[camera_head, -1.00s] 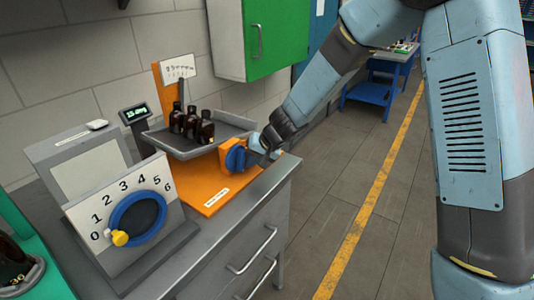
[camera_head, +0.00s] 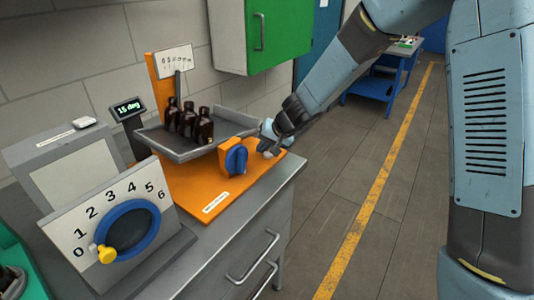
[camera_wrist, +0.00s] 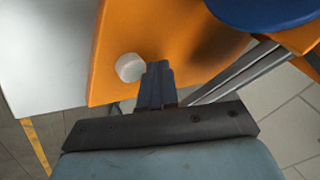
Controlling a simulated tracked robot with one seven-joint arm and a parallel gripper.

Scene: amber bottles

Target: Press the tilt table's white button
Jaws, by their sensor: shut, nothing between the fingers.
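The tilt table has an orange base (camera_head: 212,190) and a grey tilted tray (camera_head: 178,149) bearing amber bottles (camera_head: 188,122). A blue knob (camera_head: 236,159) sits on an orange block at the base's right part. The white button (camera_wrist: 130,67) shows in the wrist view as a short white cylinder on the orange surface. My gripper (camera_wrist: 157,66) is shut and empty, its fingertips just right of the button in that view; contact cannot be told. In the head view my gripper (camera_head: 266,147) is low at the base's right end, right of the knob, and the button is hard to make out there.
A small display (camera_head: 127,108) reads 15 deg. A panel with a blue dial (camera_head: 128,232) and yellow pointer stands at the front left of the grey bench (camera_head: 232,222). A green cabinet (camera_head: 257,35) hangs on the wall behind.

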